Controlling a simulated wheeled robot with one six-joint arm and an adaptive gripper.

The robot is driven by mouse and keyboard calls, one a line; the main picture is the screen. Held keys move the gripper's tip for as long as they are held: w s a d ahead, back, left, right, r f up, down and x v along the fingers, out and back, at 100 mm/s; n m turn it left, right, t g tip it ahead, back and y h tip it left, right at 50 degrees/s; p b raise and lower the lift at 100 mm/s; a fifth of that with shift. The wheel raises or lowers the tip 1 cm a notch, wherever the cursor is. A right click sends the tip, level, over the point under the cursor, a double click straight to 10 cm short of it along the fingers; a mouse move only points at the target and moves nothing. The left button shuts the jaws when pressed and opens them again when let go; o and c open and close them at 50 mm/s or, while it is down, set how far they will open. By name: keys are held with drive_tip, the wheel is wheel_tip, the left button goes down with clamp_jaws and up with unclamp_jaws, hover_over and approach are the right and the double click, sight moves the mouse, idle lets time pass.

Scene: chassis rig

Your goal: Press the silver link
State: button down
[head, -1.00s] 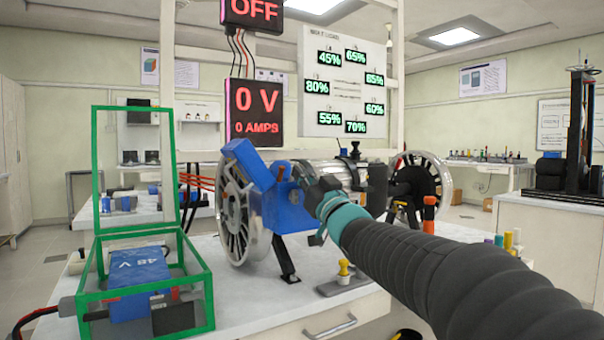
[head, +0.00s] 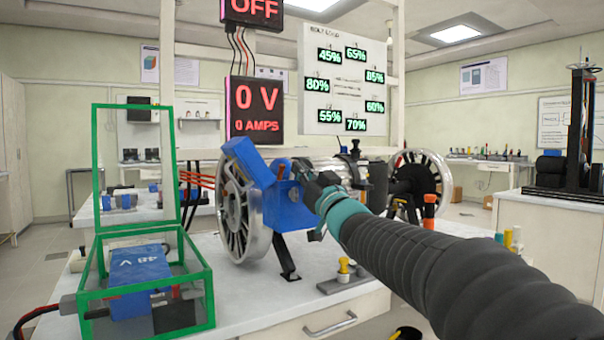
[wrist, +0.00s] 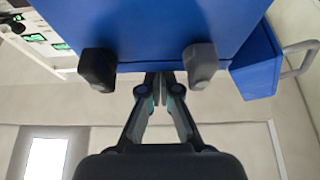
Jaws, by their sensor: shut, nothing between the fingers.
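A blue housing (head: 283,205) stands on the bench beside a spoked silver wheel (head: 236,208). In the wrist view the blue housing (wrist: 150,25) fills the top, with a black knob (wrist: 97,68) and a grey knob (wrist: 202,62) on its near edge. A silver-grey loop (wrist: 302,58) sticks out at its right end. I cannot tell for sure which part is the silver link. My gripper (head: 303,172) is shut and empty against or very near the housing's right side. In the wrist view its fingertips (wrist: 161,82) meet below the edge, between the knobs; contact is unclear.
A green-framed box (head: 146,285) with a blue 48 V battery (head: 140,268) stands at the left. A small base with a yellow knob (head: 344,266) sits on the bench front. A second wheel (head: 428,185) stands behind my arm. Displays (head: 254,110) read OFF and 0 V.

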drive_tip(key=shift+r, duration=0.25)
drive_tip(key=shift+w+a+r+p, duration=0.4)
drive_tip(key=shift+w+r+p, duration=0.15)
drive_tip(key=shift+r, duration=0.1)
drive_tip(key=shift+x, duration=0.8)
drive_tip(key=shift+w, duration=0.1)
idle(0.9)
drive_tip(key=shift+s+d, duration=0.35)
drive_tip(key=shift+s, duration=0.05)
drive_tip(key=s+d+r, duration=0.1)
drive_tip(key=s+d, duration=0.6)
drive_tip(key=s, duration=0.3)
drive_tip(key=shift+s+r, duration=0.15)
drive_tip(key=shift+s, duration=0.25)
